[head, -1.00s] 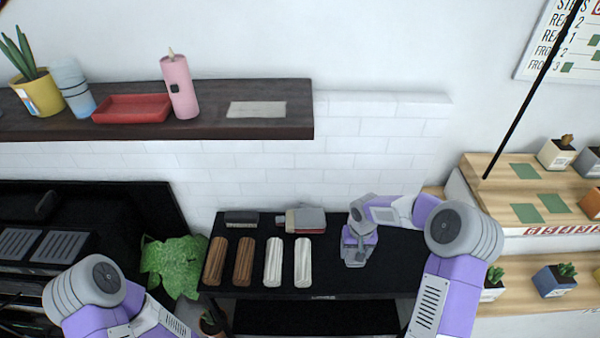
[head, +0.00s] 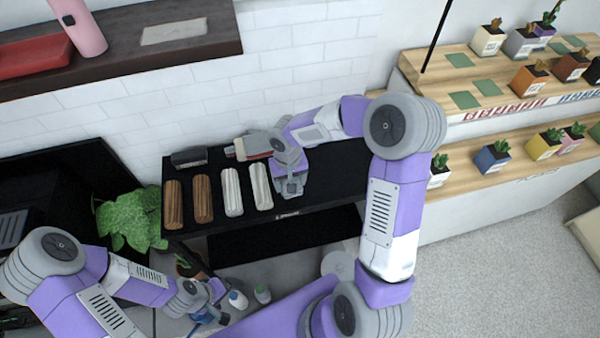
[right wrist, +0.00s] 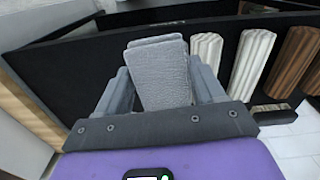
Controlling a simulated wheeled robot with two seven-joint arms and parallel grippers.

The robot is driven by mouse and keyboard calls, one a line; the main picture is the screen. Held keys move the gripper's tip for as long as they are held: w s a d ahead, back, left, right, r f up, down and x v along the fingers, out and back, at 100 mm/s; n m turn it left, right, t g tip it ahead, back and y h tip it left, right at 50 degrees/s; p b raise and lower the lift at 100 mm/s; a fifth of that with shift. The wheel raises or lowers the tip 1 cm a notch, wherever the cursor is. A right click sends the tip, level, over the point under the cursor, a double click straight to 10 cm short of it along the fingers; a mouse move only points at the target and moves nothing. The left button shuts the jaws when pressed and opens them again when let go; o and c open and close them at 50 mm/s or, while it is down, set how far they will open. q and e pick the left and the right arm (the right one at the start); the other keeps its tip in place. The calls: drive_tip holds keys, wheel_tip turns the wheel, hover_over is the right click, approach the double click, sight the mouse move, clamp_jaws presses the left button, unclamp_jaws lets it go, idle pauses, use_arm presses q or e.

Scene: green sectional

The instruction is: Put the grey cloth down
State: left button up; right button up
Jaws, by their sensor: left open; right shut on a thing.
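The grey cloth (right wrist: 160,75) is a folded, textured pad between the two fingers of my right gripper (right wrist: 160,88) in the right wrist view. In the head view my right gripper (head: 290,188) is shut on it above the right part of the black table (head: 335,180); the cloth is mostly hidden there by the gripper. My left gripper (head: 216,312) is open and empty, low near the bottom of the head view, away from the table.
Behind are a dark block (head: 188,157) and a grey-and-red item (head: 256,146). The table's right end looks bare. A plant (head: 130,218) stands left; stepped wooden shelves (head: 500,185) stand right.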

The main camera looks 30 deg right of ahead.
sight(306, 186)
drive_tip(key=w+d+f+m+b, duration=0.4)
drive_tip(key=w+d+m+b, duration=0.15)
drive_tip(key=d, duration=0.25)
drive_tip(key=f+b, duration=0.1)
drive_tip(key=f, duration=0.2)
drive_tip(key=f+b, duration=0.1)
drive_tip(key=f, duration=0.2)
drive_tip(key=f+b, duration=0.1)
drive_tip(key=f, duration=0.2)
drive_tip(key=shift+s+d+b, duration=0.25)
drive_tip(key=shift+s+b, duration=0.05)
drive_tip(key=shift+b, duration=0.05)
drive_tip(key=shift+f, duration=0.1)
drive_tip(key=shift+f, duration=0.15)
drive_tip(key=o, duration=1)
